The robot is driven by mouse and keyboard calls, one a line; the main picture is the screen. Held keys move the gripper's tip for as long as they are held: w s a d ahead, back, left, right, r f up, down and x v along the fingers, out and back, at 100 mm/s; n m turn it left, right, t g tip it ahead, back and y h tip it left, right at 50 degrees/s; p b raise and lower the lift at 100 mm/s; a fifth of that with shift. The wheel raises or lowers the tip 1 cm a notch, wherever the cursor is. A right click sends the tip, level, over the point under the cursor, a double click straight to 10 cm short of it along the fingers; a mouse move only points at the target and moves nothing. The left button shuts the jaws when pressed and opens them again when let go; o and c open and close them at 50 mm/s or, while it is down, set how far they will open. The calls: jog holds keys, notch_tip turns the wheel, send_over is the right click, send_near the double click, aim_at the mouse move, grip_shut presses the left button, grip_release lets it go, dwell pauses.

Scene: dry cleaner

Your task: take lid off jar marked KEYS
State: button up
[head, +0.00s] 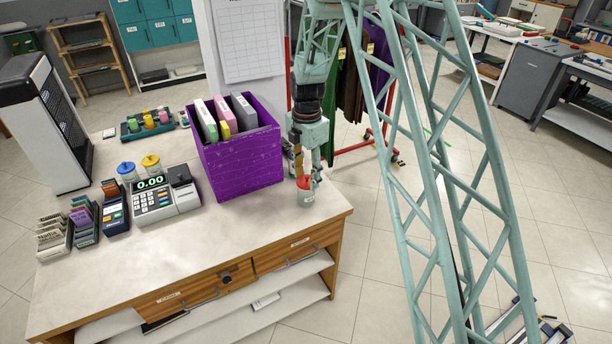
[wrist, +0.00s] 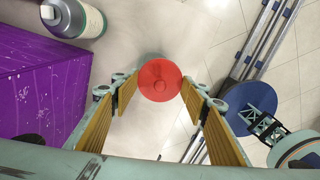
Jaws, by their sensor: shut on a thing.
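A clear jar (head: 305,198) with a red lid (head: 304,183) stands upright near the right end of the counter. Its label is too small to read, so I cannot confirm the word KEYS. My gripper (head: 306,179) reaches down from above and is shut on the red lid. In the wrist view the round red lid (wrist: 160,80) lies between the two fingertips and hides the jar body below. The lid appears to sit on the jar. Two other jars, with a blue lid (head: 126,168) and a yellow lid (head: 151,161), stand farther left.
A purple box (head: 240,165) holding binders stands just left of my gripper; its side (wrist: 50,90) fills the left of the wrist view. The counter front (head: 250,215) is clear. The counter's right edge is close.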

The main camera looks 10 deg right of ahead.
jog(key=s+a+r, duration=0.1)
jog(key=s, duration=1.3)
jog(key=shift+s+r, duration=0.15)
jog(key=shift+s, duration=0.05)
jog(key=shift+a, duration=0.1)
